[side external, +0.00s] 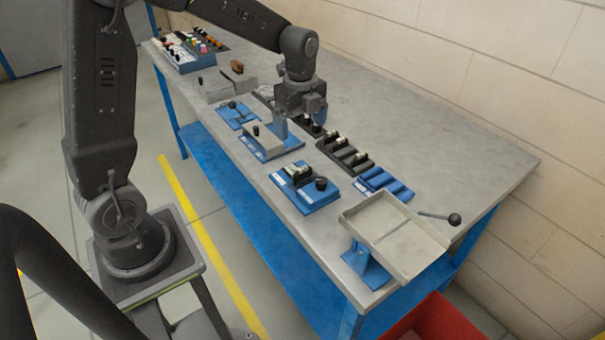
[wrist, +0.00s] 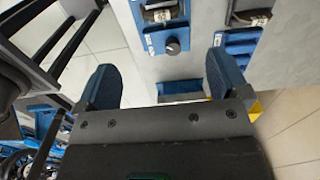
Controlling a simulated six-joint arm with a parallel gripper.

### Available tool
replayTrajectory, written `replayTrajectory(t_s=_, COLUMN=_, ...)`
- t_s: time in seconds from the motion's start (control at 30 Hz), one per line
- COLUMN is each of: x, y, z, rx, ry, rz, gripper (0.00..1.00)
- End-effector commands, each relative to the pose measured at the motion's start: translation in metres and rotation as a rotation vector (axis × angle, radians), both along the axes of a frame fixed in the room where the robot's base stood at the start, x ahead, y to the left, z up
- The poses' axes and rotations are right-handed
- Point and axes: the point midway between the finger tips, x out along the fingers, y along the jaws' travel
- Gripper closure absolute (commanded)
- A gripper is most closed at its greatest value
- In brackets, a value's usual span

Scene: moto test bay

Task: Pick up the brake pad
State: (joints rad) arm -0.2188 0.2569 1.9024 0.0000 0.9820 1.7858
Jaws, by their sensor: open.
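My gripper (side external: 300,118) points down over the middle of the bench, near a blue fixture with a grey block (side external: 264,141). In the wrist view my gripper (wrist: 164,76) has its two blue fingers wide apart with nothing between them. I cannot tell for sure which part is the brake pad. A small dark part with pale pieces sits in a blue fixture with a black knob (side external: 321,184). What seems to be this fixture shows in the wrist view (wrist: 172,48), beyond the fingers. Black racks (side external: 343,155) hold several small parts.
A grey tray (side external: 384,213) on a blue stand and a black ball-ended lever (side external: 440,217) are at the near right end. A blue rack (side external: 385,184) lies behind the tray. A brown part (side external: 237,66) rests by grey blocks. The bench's back right is clear.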

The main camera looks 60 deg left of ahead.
Motion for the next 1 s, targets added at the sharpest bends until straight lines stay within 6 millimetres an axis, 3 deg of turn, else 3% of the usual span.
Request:
replayTrajectory(t_s=0.4, x=0.000, y=0.000, z=-0.072, rx=-0.001, ry=0.004, rz=-0.005, gripper=0.06)
replayTrajectory(t_s=0.67, x=0.000, y=0.000, z=-0.090, rx=-0.001, ry=0.003, rz=-0.004, gripper=0.06)
replayTrajectory(t_s=1.0, x=0.003, y=-0.001, z=-0.133, rx=-0.001, ry=0.003, rz=-0.004, gripper=0.06)
